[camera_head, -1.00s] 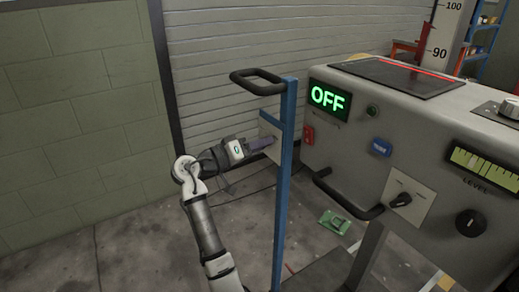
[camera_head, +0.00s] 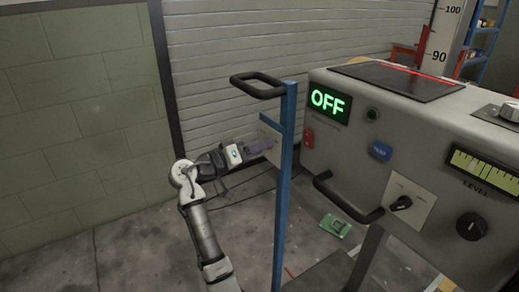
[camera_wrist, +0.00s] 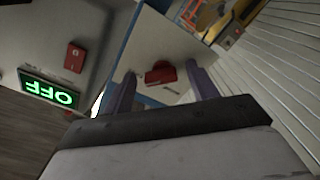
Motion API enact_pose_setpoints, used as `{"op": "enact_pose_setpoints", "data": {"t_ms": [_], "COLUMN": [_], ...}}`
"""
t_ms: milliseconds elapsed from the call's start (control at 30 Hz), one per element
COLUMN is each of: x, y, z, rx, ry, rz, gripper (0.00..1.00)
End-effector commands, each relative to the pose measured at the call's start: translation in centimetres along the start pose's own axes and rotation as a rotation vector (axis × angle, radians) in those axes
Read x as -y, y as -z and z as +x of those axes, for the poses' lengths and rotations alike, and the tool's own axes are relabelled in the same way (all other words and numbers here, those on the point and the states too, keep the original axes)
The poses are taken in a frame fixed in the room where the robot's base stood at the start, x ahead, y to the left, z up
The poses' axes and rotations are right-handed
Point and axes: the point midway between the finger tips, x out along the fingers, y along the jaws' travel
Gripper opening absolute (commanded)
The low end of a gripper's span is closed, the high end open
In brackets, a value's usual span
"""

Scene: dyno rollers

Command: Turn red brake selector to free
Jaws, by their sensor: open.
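The red brake selector (camera_wrist: 160,73) is a small red knob on a pale plate (camera_wrist: 185,45) in the wrist view. The same plate (camera_head: 268,131) shows in the head view, fixed to a blue upright post (camera_head: 285,190); the knob itself is not clear there. My gripper (camera_head: 268,145) reaches the plate from the left. In the wrist view my gripper (camera_wrist: 162,76) is open, with one purple finger on each side of the red knob and a visible gap to each. I cannot tell how deep the fingertips reach around it. Markings on the plate are too small to read.
A grey console (camera_head: 400,130) stands right of the post, with a green OFF display (camera_head: 329,101), a red switch (camera_head: 308,138), a blue button (camera_head: 380,150) and black knobs. A black bar handle (camera_head: 262,85) tops the post. A green object (camera_head: 335,226) lies on the floor.

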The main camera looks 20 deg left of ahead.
Motion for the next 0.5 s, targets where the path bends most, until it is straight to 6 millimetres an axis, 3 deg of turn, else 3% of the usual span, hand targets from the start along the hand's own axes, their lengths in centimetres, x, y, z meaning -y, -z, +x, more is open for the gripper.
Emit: {"op": "enact_pose_setpoints", "data": {"t_ms": [500], "x": [0.1], "y": [0.0], "z": [-10.7], "rx": [-0.003], "ry": [0.003], "rz": [0.001], "gripper": [0.58]}}
